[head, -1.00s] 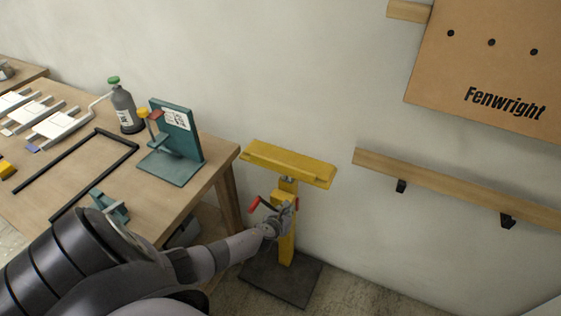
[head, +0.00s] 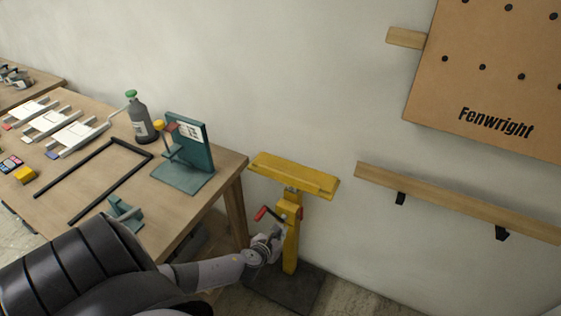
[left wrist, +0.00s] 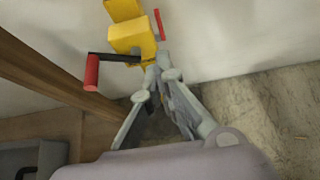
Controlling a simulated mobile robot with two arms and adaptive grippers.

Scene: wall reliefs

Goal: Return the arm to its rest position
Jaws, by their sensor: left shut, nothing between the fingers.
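My left arm comes in from the lower left in the head view. My left gripper (head: 276,236) is shut and empty. It is low beside the post of the yellow stand (head: 291,230), below the red-handled crank (head: 262,213). In the left wrist view the fingers (left wrist: 158,66) meet near the yellow post (left wrist: 132,37). The red crank handle (left wrist: 92,72) is to their left. A clear gap between fingers and post cannot be judged. My right gripper is not in view.
The wooden workbench (head: 215,190) at left carries a teal fixture (head: 190,145), a grey bottle (head: 140,120) and a black frame. A wooden rail (head: 450,200) with black brackets and the Fenwright board (head: 490,90) are on the right wall. Wall space between is clear.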

